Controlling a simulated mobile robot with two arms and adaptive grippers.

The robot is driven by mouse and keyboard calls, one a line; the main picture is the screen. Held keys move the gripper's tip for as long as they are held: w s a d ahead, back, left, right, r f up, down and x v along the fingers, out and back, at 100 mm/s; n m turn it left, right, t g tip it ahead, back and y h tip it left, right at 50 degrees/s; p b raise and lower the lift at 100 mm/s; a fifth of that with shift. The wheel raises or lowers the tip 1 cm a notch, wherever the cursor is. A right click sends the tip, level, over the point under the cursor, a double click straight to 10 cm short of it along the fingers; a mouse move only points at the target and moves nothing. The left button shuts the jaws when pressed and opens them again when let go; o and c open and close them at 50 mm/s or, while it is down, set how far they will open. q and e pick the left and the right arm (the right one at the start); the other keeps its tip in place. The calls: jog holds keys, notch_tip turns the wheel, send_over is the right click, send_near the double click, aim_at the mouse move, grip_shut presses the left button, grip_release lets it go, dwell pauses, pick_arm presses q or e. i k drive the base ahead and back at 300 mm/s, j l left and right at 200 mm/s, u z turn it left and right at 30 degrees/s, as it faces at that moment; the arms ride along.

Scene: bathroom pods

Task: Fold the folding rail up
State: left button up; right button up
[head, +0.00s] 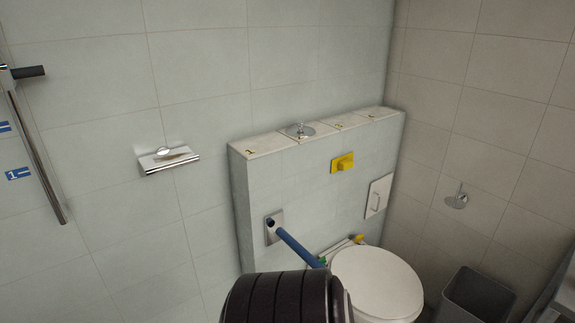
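The folding rail (298,246) is a blue bar. It starts at a grey wall plate (274,228) on the front of the low tiled ledge and points outward, low, beside the toilet. It appears lowered, not upright. Its near end is hidden behind a dark ribbed cylinder at the bottom centre, which looks like a link of my own arm. Neither of my grippers shows, so I cannot see whether either touches the rail.
The toilet (376,284) with its white lid down is right of the rail. A yellow flush plate (343,163) is above it. A grey bin (474,297) stands at the right. A chrome paper holder (168,159) and a vertical metal bar (37,155) are on the left wall.

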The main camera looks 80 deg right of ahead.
aim_at(313, 262)
jog(key=z, duration=1.8)
